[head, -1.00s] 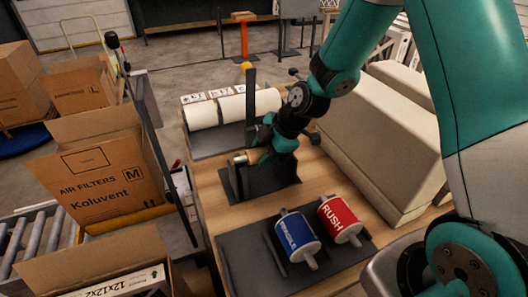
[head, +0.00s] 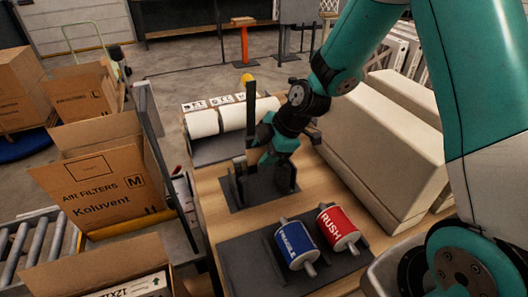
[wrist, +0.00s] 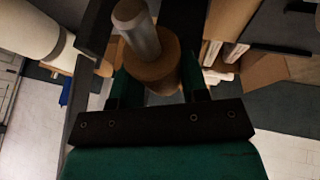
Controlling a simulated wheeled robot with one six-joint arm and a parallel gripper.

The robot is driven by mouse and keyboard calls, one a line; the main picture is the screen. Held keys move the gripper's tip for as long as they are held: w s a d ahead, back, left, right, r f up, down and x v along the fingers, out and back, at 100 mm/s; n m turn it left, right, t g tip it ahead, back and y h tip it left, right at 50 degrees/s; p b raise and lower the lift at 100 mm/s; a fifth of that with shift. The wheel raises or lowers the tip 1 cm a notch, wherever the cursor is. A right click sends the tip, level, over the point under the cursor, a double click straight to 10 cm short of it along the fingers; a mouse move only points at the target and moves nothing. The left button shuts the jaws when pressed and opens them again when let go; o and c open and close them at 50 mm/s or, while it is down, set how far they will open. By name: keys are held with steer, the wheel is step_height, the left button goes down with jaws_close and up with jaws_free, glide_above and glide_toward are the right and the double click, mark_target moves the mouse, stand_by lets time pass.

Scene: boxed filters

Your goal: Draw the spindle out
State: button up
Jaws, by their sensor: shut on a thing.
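My gripper (wrist: 160,82) is shut on the spindle (wrist: 137,28), a pale grey rod, in the wrist view. A tan cardboard-like core (wrist: 160,66) sits around the rod, between my fingers. In the head view my gripper (head: 270,155) is over the dark stand (head: 265,192) on the wooden table, and the spindle is hidden there behind the gripper. I cannot tell whether the spindle still touches the stand. The blue roll (head: 295,243) and the red RUSH roll (head: 338,228) lie on a dark mat in front, each with grey rod ends.
White rolls (head: 203,122) with label cards lie behind the stand. A large beige block (head: 375,130) fills the table's right side. Open cartons (head: 100,185) and a roller conveyor (head: 45,240) are at the left. A dark upright post (head: 250,115) stands close behind my gripper.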

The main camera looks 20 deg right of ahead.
mark_target(264, 149)
steer(key=shift+r, duration=0.1)
steer(key=shift+r+p, duration=2.8)
steer(key=shift+r, duration=1.7)
steer(key=shift+f, duration=0.1)
